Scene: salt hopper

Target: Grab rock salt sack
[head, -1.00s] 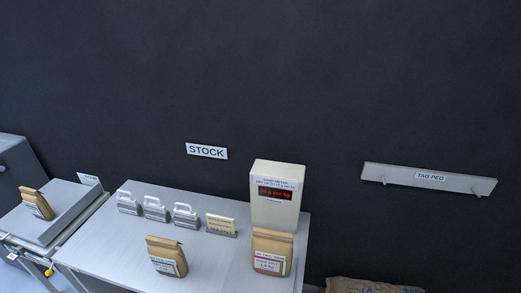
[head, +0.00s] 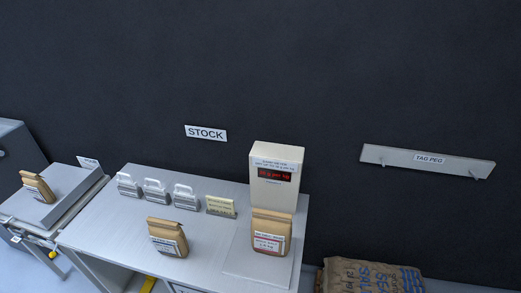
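In the head view, a large brown sack (head: 368,277) with blue print, part of which looks like "SALT", stands low at the right of the table; its lower part is cut off by the frame. Smaller brown paper bags with labels also show: one bag (head: 168,238) at the table's front middle, one bag (head: 271,233) before the meter box, and one bag (head: 38,187) on the left bench. Their small label print is too blurred to read surely. Neither of my grippers is in view.
A tag peg rail (head: 428,160) and a STOCK sign (head: 206,133) hang on the dark wall.

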